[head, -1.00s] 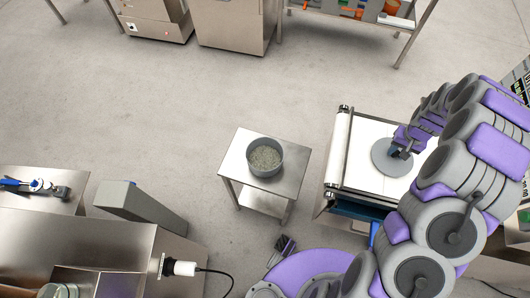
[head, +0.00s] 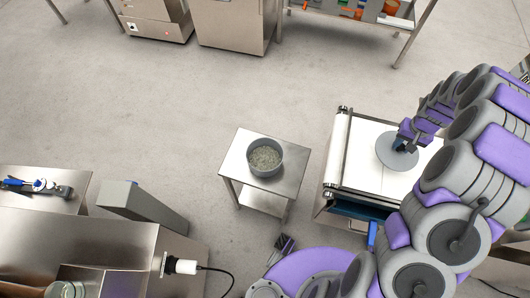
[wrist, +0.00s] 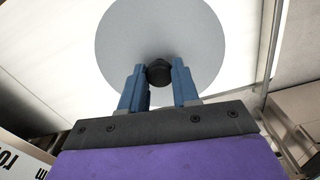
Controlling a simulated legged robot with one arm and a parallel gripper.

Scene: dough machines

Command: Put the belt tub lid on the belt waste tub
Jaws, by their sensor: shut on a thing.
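The belt tub lid is a round grey disc (head: 391,153) with a dark knob, over the white belt at the right in the head view. In the wrist view the lid (wrist: 160,30) fills the top middle. My gripper (wrist: 160,75) is shut on the lid's black knob, with a blue finger on each side. My gripper also shows in the head view (head: 404,146). The belt waste tub (head: 264,172) is a round grey open tub with pale scraps inside. It stands upright on a small steel table, left of the lid and apart from it.
The small steel table (head: 292,165) has bare top around the tub. The white belt (head: 367,165) lies under the lid, its roller edge facing the small table. A grey slanted machine part (head: 140,204) stands at lower left. Open floor (head: 215,100) lies behind the small table.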

